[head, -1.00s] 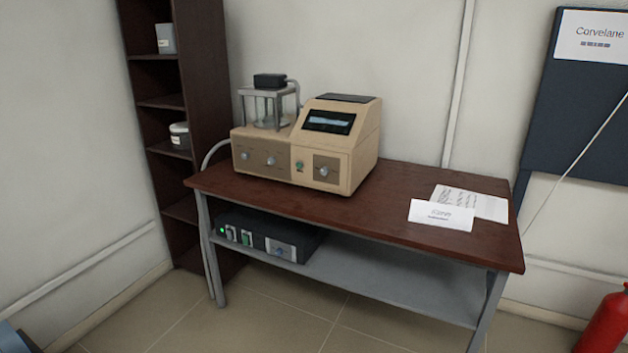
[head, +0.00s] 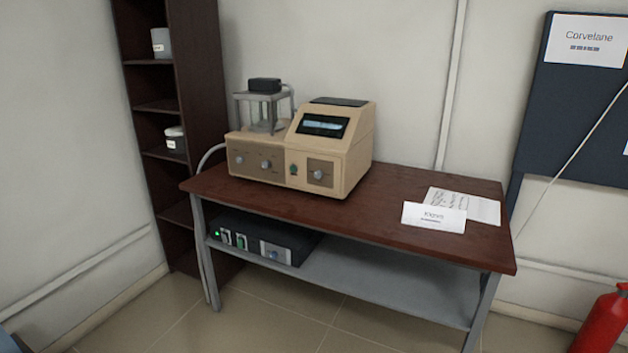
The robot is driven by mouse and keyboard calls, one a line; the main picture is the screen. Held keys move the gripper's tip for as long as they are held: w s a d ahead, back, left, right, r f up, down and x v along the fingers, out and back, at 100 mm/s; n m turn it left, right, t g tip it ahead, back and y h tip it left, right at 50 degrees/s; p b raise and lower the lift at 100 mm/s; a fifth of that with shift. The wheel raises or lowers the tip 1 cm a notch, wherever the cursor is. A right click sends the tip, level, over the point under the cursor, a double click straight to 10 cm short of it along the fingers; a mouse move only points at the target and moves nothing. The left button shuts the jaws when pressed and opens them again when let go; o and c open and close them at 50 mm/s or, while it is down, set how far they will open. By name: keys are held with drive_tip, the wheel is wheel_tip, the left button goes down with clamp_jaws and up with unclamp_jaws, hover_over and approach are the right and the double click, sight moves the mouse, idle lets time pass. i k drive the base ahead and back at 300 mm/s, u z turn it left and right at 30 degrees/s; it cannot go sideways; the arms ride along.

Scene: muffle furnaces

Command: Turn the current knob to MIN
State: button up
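A beige bench instrument (head: 357,158) stands on the left part of a brown table. Its sloped face has a small lit display (head: 323,125). Its front has one knob (head: 318,174) on the right panel and two knobs, a left one (head: 240,160) and a middle one (head: 266,164), on the left panel. A black box (head: 262,240) on the lower shelf has a green light, two switches and a knob (head: 274,254). Labels are too small to read, so I cannot tell which knob is the current knob or where any knob points. My gripper is not in view.
The brown table (head: 400,232) has free room at its middle and front. A dark shelf unit (head: 200,80) stands behind left. A red fire extinguisher (head: 605,322) stands at lower right.

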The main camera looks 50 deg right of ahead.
sight(319, 174)
drive_tip(key=z, duration=0.05)
drive_tip(key=i, duration=0.95)
drive_tip(key=u, duration=0.05)
